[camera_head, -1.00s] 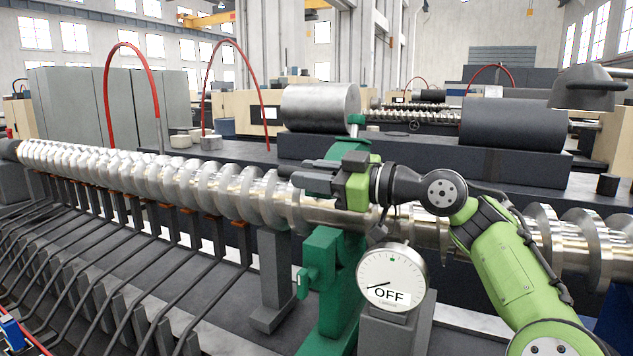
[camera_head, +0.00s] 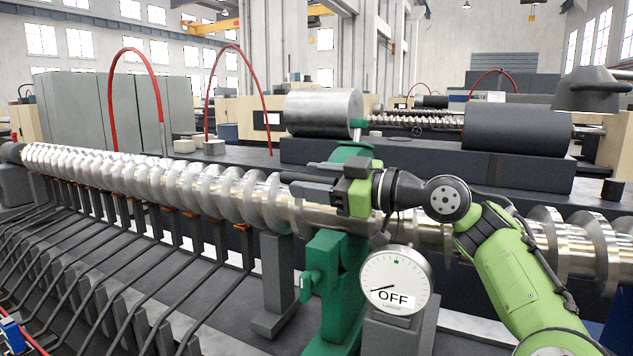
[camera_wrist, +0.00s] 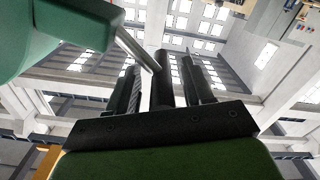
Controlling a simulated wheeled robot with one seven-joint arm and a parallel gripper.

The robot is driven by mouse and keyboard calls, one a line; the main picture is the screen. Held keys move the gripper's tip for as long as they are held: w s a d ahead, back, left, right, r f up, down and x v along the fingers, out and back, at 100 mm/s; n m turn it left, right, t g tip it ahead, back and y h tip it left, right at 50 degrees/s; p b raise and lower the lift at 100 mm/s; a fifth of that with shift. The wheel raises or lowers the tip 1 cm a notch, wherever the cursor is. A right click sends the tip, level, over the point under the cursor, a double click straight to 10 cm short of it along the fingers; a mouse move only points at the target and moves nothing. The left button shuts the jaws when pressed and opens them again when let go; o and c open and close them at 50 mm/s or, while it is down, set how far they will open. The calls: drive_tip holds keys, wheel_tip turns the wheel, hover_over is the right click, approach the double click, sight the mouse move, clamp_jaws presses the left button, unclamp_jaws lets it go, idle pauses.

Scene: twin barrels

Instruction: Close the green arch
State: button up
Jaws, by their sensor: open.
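The green arch (camera_head: 350,152) shows behind and just above my gripper in the head view, at the shaft over a green stand (camera_head: 335,280). A thin rod with a green knob (camera_head: 357,123) stands up at its top. My gripper (camera_head: 292,184) covers part of the arch and the shaft, so how far the arch is open cannot be told. The gripper is open, its fingers pointing left, with nothing seen between them. In the wrist view a green part (camera_wrist: 50,40) with a metal rod fills the upper left, close to the fingers (camera_wrist: 158,80); contact cannot be told.
A long screw shaft (camera_head: 180,185) runs across the scene. A dial reading OFF (camera_head: 395,282) stands in front, right of the green stand. A metal barrel (camera_head: 322,112) and a dark barrel (camera_head: 517,128) lie behind. Several bent rods line the front left.

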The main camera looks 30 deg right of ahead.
drive_tip(key=p+v, duration=0.2)
drive_tip(key=v, duration=1.3)
drive_tip(key=shift+s+d, duration=0.25)
drive_tip(key=shift+s, duration=0.05)
